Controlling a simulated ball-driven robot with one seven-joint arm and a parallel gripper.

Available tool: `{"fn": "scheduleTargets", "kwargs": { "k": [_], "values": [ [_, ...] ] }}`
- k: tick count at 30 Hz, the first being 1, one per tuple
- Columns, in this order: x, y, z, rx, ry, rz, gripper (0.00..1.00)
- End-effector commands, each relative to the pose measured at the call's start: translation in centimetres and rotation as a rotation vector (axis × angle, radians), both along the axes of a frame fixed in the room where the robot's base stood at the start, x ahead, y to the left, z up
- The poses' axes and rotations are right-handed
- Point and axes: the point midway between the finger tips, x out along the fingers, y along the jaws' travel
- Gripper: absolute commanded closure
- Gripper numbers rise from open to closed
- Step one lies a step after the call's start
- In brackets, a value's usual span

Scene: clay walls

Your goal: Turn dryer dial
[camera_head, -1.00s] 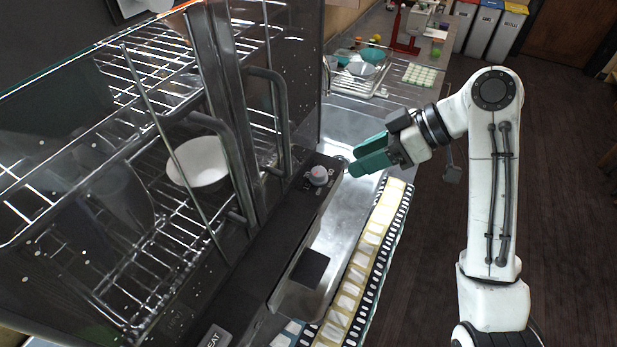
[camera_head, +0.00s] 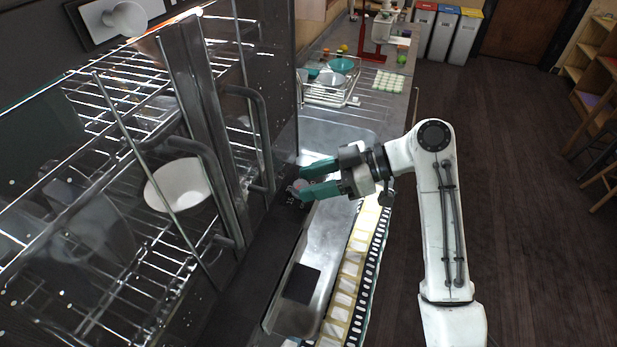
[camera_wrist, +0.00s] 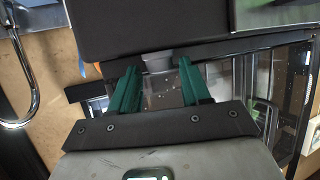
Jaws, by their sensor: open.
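The dryer is a dark cabinet with clear doors, tall metal handles (camera_head: 263,130) and wire racks, filling the left of the head view. Its round grey dial (camera_head: 299,185) sits on the dark control panel (camera_head: 262,232) below the doors. My gripper (camera_head: 305,183) is open, with green fingers, and reaches the dial from the right. One fingertip is on the far side of the dial and one on the near side. In the wrist view a grey knob-like part, likely the dial (camera_wrist: 157,62), shows between the fingertips. I cannot tell whether they touch it.
A white bowl (camera_head: 180,185) stands on a rack inside the dryer. A metal counter (camera_head: 330,232) with a yellow patterned strip (camera_head: 352,265) runs below the panel. A dish rack (camera_head: 328,92) and a red stand are farther back.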

Motion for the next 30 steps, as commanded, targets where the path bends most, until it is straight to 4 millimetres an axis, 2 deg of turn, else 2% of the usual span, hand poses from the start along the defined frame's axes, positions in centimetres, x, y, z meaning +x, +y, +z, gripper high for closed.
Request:
{"fn": "scheduleTargets", "kwargs": {
  "k": [5,14,26,30],
  "values": [
    [0.02,1.08,-0.42,0.000,0.000,0.000,0.53],
    [0.05,1.18,-0.51,-0.001,0.000,0.000,0.54],
    [0.05,1.15,-0.49,-0.001,0.000,0.000,0.92],
    [0.03,1.15,-0.47,-0.001,0.000,-0.004,0.93]
  ]
}}
